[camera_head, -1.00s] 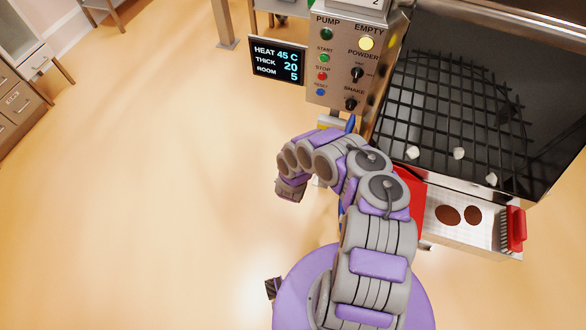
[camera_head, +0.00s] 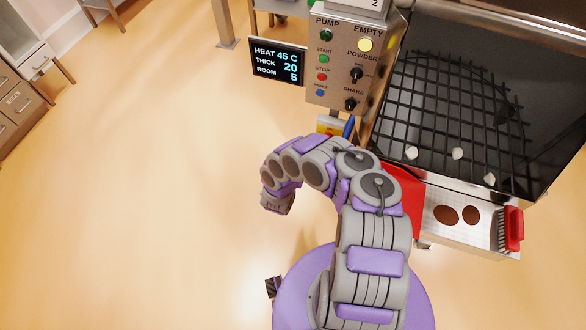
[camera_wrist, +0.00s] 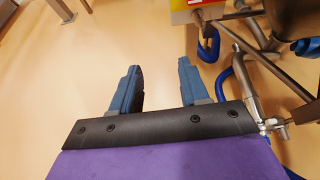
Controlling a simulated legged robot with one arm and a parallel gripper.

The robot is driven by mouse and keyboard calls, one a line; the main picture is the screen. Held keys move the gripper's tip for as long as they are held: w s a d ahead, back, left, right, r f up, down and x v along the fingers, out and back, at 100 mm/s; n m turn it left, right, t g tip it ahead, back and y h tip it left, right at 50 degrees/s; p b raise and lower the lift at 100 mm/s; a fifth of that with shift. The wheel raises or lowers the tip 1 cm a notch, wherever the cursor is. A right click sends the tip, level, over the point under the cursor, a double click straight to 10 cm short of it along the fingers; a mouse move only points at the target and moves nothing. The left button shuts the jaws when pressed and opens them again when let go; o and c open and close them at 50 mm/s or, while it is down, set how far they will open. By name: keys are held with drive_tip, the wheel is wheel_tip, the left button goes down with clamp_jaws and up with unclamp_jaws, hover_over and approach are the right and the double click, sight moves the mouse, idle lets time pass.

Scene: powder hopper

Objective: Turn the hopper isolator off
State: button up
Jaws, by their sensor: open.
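The hopper (camera_head: 470,100) stands at the right in the head view, with a dark grid over it. Below its control panel (camera_head: 345,70) is a small yellow box (camera_head: 328,125), partly hidden by my arm; it may be the isolator. In the wrist view a yellow box with a red part (camera_wrist: 193,13) is cut off by the top edge, so its switch position cannot be told. My gripper (camera_wrist: 160,78) is open and empty, below and left of this box, apart from it. In the head view the fingers are hidden behind the wrist.
A blue hook-shaped part (camera_wrist: 209,46) and metal pipes (camera_wrist: 250,70) lie to the right of my fingers. A display (camera_head: 277,62) hangs left of the panel. A tray (camera_head: 470,220) with a red-handled brush (camera_head: 513,230) sits below the hopper. The floor (camera_head: 150,200) at left is clear.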

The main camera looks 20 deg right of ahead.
drive_tip(key=shift+s+a, duration=0.65)
drive_tip(key=shift+a, duration=0.3)
drive_tip(key=shift+w+b, duration=0.1)
drive_tip(key=shift+b, duration=0.3)
drive_tip(key=shift+r, duration=0.1)
drive_tip(key=p+v, duration=0.7)
drive_tip(key=v, duration=1)
drive_tip(key=shift+s, duration=0.2)
drive_tip(key=shift+a, duration=0.1)
